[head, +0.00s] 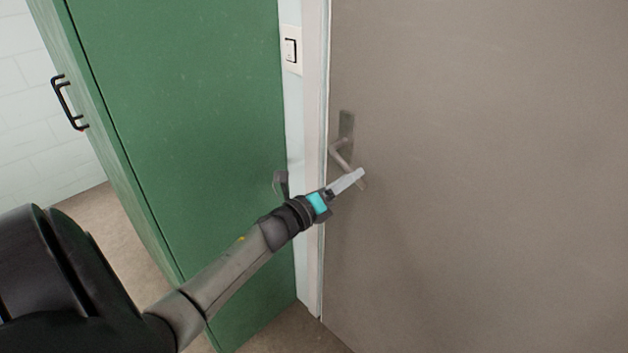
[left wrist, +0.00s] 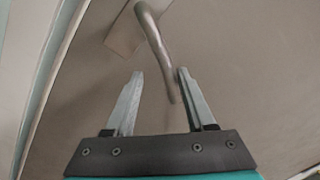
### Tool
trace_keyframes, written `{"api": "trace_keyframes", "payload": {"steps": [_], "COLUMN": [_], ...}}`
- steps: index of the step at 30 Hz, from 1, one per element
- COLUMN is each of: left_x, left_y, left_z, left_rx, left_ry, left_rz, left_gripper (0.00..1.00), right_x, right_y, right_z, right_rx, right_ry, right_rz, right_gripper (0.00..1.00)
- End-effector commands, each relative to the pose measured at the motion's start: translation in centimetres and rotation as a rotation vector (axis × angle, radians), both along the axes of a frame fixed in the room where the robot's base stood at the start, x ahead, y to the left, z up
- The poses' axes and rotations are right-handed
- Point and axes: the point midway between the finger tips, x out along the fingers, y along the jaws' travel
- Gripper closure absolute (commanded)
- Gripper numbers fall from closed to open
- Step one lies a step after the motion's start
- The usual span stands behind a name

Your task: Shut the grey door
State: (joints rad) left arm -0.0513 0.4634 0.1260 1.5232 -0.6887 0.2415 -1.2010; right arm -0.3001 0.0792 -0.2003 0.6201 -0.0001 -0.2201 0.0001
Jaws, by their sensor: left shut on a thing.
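The grey door (head: 490,170) fills the right of the head view. Its left edge lies along the white door frame (head: 314,150); I cannot tell if it is fully closed. A metal lever handle (head: 341,152) with a long plate sits near that edge. In the left wrist view, the handle (left wrist: 153,35) comes down between the two fingers (left wrist: 160,72), close against the right one. My right gripper is not in view.
A tall green cabinet (head: 190,120) with a black handle (head: 67,102) stands close on the left, beside my left arm. A light switch (head: 290,50) is on the narrow wall strip between cabinet and frame. Brown floor (head: 110,225) shows at the lower left.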

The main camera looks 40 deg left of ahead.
Motion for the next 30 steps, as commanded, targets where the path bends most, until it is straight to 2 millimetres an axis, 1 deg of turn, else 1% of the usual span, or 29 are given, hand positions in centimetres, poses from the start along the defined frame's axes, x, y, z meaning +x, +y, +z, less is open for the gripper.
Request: {"api": "trace_keyframes", "payload": {"steps": [1,18,21,24,30], "left_x": [-1.0,-10.6,-11.9,-12.7,-13.3], "left_y": [0.2,1.0,1.1,1.2,1.2], "left_z": [-0.3,-0.7,-0.7,-0.7,-0.7], "left_rx": [0.000,0.000,0.000,0.000,0.002], "left_ry": [0.008,0.003,0.001,0.000,-0.002], "left_rz": [0.004,0.004,0.004,0.003,0.003], "left_gripper": [0.50,0.50,0.50,0.50,0.50], "right_x": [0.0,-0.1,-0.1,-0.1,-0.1], "right_y": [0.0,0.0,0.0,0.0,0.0], "right_z": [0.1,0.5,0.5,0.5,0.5], "right_rx": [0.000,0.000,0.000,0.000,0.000], "right_ry": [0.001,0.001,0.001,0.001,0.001], "right_rz": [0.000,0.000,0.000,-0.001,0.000], "right_gripper": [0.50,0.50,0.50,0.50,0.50]}}
